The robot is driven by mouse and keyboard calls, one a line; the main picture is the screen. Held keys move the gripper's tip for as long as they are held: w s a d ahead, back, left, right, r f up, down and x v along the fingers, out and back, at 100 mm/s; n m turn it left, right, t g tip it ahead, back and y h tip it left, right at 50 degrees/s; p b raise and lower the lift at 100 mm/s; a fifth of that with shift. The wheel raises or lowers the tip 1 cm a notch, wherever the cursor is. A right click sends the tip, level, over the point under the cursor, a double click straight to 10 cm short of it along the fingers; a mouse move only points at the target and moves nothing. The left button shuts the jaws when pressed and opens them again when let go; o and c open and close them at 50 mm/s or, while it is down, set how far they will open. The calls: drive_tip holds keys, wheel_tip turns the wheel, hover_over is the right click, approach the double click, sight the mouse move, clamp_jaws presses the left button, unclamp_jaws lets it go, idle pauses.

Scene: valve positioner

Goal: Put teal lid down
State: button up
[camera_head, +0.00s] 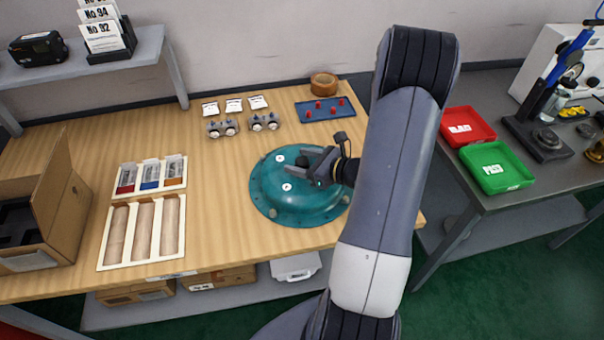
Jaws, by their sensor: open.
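The teal lid (277,196) is a round, domed cover with a flanged rim. It rests on the wooden workbench, right of the middle of the top and close to its front edge. Two small white round marks show on its upper face. My gripper (304,172) is over the lid's top, with its dark jaws open and pointing left. A dark knob-like part shows between or just beside the jaws. I cannot tell whether the jaws touch the lid. My arm and wrist hide the lid's right side.
Behind the lid are a blue tray (325,110) with red parts, a brown ring (324,84) and two metal gauge assemblies (222,128). Red (467,127) and green (497,167) trays sit on the right table.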

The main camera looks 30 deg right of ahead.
drive_tip(key=shift+c, duration=0.4)
clamp_jaws()
drive_tip(key=shift+r, duration=0.1)
idle(0.8)
